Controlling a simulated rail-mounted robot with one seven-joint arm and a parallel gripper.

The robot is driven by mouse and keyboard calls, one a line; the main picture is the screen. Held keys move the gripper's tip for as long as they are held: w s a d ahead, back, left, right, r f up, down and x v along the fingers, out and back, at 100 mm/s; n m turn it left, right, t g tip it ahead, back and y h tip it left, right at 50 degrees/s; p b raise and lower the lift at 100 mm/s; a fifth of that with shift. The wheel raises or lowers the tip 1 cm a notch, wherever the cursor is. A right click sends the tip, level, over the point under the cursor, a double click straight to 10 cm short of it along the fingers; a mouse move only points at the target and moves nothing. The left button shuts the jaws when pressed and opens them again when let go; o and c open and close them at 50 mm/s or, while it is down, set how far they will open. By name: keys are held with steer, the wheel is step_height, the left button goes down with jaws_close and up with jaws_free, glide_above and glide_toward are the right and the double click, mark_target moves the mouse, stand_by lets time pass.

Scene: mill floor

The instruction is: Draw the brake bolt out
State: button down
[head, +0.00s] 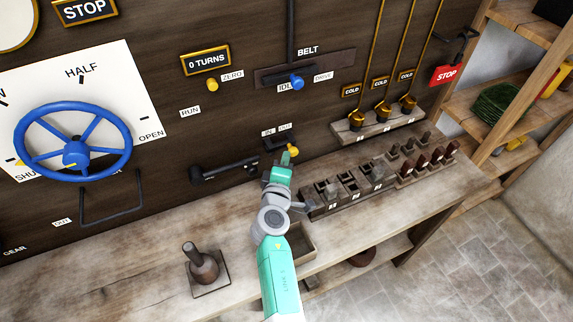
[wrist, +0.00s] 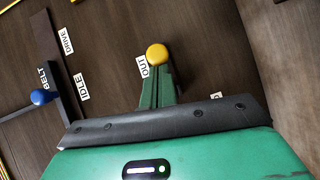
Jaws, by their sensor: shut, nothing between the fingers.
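A yellow knob (head: 293,150) sits by the small IN and OUT labels on the dark wall panel; I take it to be the brake bolt's knob. A black bracket lies just behind it. In the wrist view the knob (wrist: 157,54) shows beside the OUT label, right at the tips of my green fingers. My gripper (head: 286,158) is shut and empty, its fingertips at the knob; I cannot tell whether they touch it. The bolt's shaft is hidden.
A black horizontal bar (head: 225,170) is fixed on the panel left of my gripper. The blue belt lever (head: 296,82) is above. A rack of dark blocks (head: 345,190) stands on the bench to the right.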

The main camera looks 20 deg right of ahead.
steer(key=shift+s+d, duration=0.1)
steer(key=shift+d, duration=0.1)
steer(key=s+a+r+p, duration=0.1)
steer(key=s+a, duration=0.8)
steer(key=shift+s+a+r+p, duration=0.15)
steer(key=shift+s+r+p, duration=0.1)
steer(key=shift+r+p, duration=0.15)
